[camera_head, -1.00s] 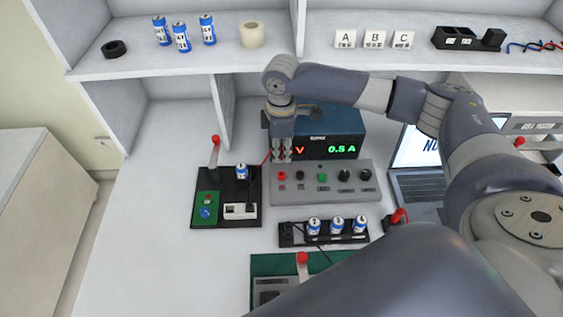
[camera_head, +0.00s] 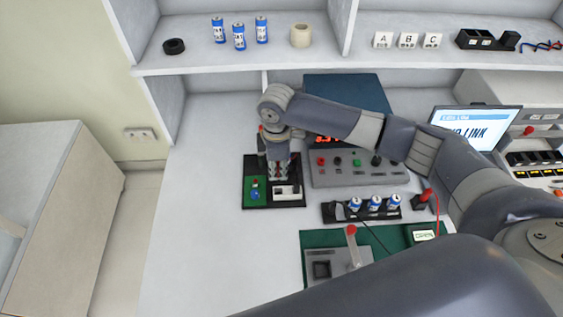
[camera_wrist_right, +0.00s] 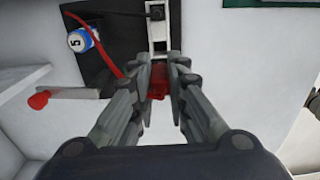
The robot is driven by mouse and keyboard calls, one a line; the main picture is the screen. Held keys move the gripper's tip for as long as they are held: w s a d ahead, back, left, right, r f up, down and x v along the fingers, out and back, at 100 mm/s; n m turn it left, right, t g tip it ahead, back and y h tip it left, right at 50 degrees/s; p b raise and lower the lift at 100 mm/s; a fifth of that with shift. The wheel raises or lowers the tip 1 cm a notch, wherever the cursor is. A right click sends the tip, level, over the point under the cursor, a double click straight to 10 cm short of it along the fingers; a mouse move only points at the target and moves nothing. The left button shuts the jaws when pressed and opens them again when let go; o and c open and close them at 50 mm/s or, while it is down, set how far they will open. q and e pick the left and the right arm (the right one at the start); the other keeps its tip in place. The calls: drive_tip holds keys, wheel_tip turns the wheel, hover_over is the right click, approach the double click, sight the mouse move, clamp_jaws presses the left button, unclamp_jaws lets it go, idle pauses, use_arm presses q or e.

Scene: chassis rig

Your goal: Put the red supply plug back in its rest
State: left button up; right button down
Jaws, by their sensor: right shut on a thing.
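My right gripper (camera_head: 278,178) points down over the black board (camera_head: 290,203) in the head view. In the right wrist view its fingers (camera_wrist_right: 160,85) are shut on the red supply plug (camera_wrist_right: 157,80). A red lead (camera_wrist_right: 93,35) runs down across the board towards the fingers. The plug hangs near the end of a white block (camera_wrist_right: 158,35) on the board; I cannot tell whether it touches anything. The plug is hidden by the fingers in the head view. I cannot pick out its rest for certain. My left gripper is not in view.
A battery (camera_wrist_right: 82,40) and a red-tipped lever (camera_wrist_right: 38,100) are beside the fingers. The grey supply panel (camera_head: 360,178) with its knobs stands right of the board. A battery holder (camera_head: 335,213) and a green board (camera_head: 317,240) lie in front. The white bench left of the board is clear.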

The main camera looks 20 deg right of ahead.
sight(278, 175)
drive_tip(key=shift+d, duration=0.2)
drive_tip(key=shift+a+r, duration=0.1)
drive_tip(key=shift+a, duration=0.05)
drive_tip(key=shift+a+r+p, duration=0.1)
drive_tip(key=shift+p, duration=0.6)
wheel_tip(278, 175, down, 4)
drive_tip(key=shift+r+b, duration=0.1)
drive_tip(key=shift+b, duration=0.9)
drive_tip(key=shift+f+b, duration=0.5)
drive_tip(key=shift+f, duration=0.7)
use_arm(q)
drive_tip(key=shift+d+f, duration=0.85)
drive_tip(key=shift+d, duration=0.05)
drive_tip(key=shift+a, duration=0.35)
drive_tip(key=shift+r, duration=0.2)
use_arm(e)
drive_tip(key=shift+r, duration=0.1)
